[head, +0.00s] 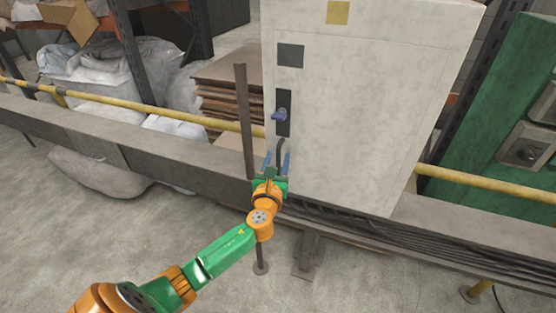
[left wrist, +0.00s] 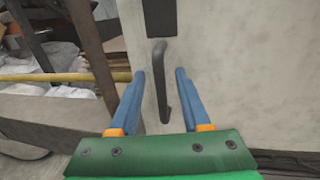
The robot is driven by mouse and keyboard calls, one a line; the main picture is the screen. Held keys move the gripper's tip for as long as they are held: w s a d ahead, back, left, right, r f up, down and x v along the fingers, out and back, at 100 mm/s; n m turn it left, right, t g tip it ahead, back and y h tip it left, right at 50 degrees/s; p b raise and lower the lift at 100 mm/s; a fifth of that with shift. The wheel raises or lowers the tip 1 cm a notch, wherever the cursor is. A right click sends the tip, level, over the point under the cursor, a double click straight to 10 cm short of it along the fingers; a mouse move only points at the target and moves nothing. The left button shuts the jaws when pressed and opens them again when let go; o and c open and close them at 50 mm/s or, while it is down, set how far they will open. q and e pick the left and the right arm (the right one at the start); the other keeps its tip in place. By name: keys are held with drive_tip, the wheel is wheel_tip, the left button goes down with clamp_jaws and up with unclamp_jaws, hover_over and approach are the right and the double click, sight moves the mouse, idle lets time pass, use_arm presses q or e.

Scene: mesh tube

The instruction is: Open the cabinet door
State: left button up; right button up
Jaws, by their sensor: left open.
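The pale grey cabinet (head: 365,90) stands at the centre, and its door looks shut. A dark plate with a blue latch (head: 279,116) is near its left edge. Below it is a dark curved door handle (head: 281,148), which runs upright in the left wrist view (left wrist: 159,75). My left gripper (head: 276,157) is open in front of the handle's lower part. In the left wrist view its two blue fingers stand on either side of the handle, with gaps visible on both sides. I cannot tell how deep the handle sits between them. My right gripper is out of view.
An upright metal post (head: 245,120) stands close left of the handle. A grey beam (head: 120,150) and yellow rail (head: 150,108) run across behind my left arm. Stacked boards (head: 225,85) are behind the post. A green cabinet (head: 490,110) stands at right. The floor in front is mostly clear.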

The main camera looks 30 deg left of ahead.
use_arm(q)
clamp_jaws()
idle(1.3)
